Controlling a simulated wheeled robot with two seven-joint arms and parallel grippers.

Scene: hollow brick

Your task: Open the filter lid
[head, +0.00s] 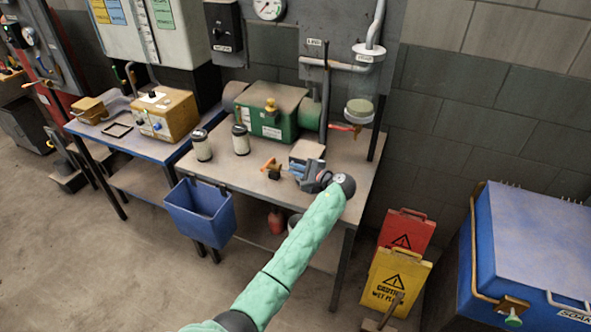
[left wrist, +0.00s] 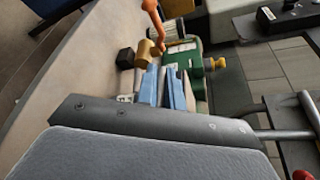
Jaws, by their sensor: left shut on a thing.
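My left gripper (head: 296,170) is low over the bench, in front of the green box. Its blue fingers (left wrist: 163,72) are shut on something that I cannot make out. A brass valve with an orange lever (left wrist: 148,48) is just beyond the fingertips. My right gripper is not in view.
A pale box (head: 308,150) stands close behind my left gripper. Two black-capped canisters (head: 241,140) stand further left. A pipe with a clear bowl (head: 359,110) is at the bench's back right. A blue bin (head: 198,212) hangs at the bench's front.

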